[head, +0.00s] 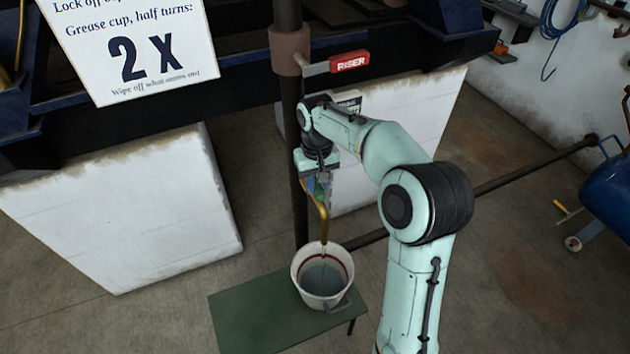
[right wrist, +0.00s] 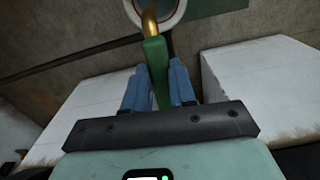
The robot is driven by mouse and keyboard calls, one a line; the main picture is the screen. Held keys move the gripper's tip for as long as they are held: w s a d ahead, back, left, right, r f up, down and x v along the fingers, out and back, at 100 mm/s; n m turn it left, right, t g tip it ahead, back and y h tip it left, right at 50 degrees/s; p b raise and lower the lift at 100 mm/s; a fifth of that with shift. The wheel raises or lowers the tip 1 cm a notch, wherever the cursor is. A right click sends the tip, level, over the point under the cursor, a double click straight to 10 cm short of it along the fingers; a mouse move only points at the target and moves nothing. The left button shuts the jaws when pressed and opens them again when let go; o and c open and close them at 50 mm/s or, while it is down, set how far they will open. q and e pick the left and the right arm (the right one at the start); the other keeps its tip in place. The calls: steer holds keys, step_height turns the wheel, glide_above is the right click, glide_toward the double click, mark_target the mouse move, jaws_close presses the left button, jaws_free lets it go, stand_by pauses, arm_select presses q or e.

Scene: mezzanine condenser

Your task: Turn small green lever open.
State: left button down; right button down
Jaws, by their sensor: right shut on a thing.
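The small green lever (right wrist: 155,72) lies between the two blue fingers of my right gripper (right wrist: 158,85) in the right wrist view. The gripper is shut on it. In the head view my right gripper (head: 314,183) is at the dark upright pipe, and the lever is mostly hidden there. A brass spout (head: 323,222) curves down below the gripper, and its end also shows in the right wrist view (right wrist: 150,22). A thin pale streak shows below the spout, over a white bucket (head: 297,277) holding greyish liquid. My left gripper is not in view.
The bucket stands on a green table (head: 245,318). A red RISER handle (head: 350,61) sticks out above my right arm. White blocks (head: 120,215) stand on both sides of the pipe. A blue tank (head: 612,190) is at far right.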

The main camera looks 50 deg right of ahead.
mark_target(317, 186)
steer(key=c, duration=0.9)
jaws_free()
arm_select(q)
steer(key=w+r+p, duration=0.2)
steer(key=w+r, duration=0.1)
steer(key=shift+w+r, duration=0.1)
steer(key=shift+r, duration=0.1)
arm_select(e)
step_height(317, 186, up, 13)
steer(key=shift+r, duration=0.2)
